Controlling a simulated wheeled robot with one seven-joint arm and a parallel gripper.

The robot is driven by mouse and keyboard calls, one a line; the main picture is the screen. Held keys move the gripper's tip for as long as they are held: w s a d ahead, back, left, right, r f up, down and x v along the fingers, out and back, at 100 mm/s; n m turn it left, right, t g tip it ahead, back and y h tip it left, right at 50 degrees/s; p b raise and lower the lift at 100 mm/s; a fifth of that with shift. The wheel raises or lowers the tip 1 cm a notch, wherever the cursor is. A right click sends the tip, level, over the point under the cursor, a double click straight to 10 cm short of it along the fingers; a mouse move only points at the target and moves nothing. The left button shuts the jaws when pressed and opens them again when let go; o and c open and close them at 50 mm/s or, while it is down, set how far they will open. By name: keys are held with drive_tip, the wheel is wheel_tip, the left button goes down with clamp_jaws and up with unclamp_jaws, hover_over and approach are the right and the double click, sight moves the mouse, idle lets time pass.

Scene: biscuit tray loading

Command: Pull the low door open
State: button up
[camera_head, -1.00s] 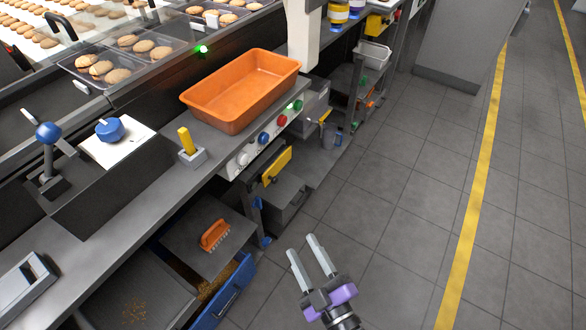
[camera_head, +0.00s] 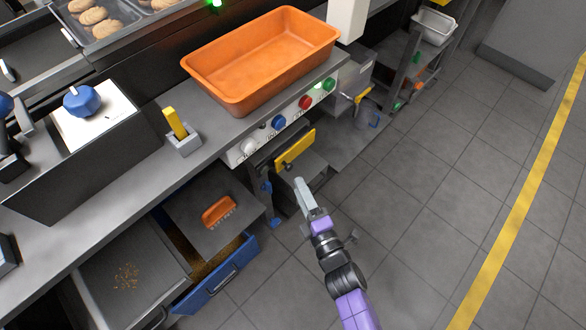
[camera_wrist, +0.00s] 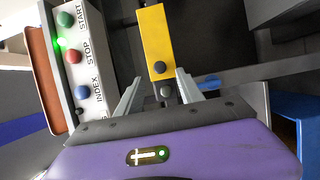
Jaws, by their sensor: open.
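A yellow plate with a dark round knob (camera_head: 295,148) sits under the counter front, above a grey box-like front (camera_head: 303,180). I cannot tell for certain which panel is the low door. My gripper (camera_head: 303,190) is at the lower right of the yellow plate, fingers pointing at the grey front. In the wrist view the yellow plate (camera_wrist: 158,42) is straight ahead, and its lower end with dark round knobs lies in line with the gap between the fingers of my gripper (camera_wrist: 159,76). The jaws are open and hold nothing. Contact cannot be told.
A white button panel (camera_head: 290,120) runs along the counter front above. An orange bin (camera_head: 262,60) stands on the counter. A blue-fronted drawer (camera_head: 222,287) is pulled out at lower left, below an orange brush (camera_head: 218,211). The tiled floor to the right is clear.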

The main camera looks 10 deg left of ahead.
sight(290, 169)
drive_tip(key=b+x, duration=0.1)
drive_tip(key=x, duration=0.5)
drive_tip(key=shift+w+a+b, duration=0.2)
drive_tip(key=shift+w+b, duration=0.1)
drive_tip(key=shift+w, duration=0.05)
drive_tip(key=shift+c, duration=0.2)
clamp_jaws()
idle(0.9)
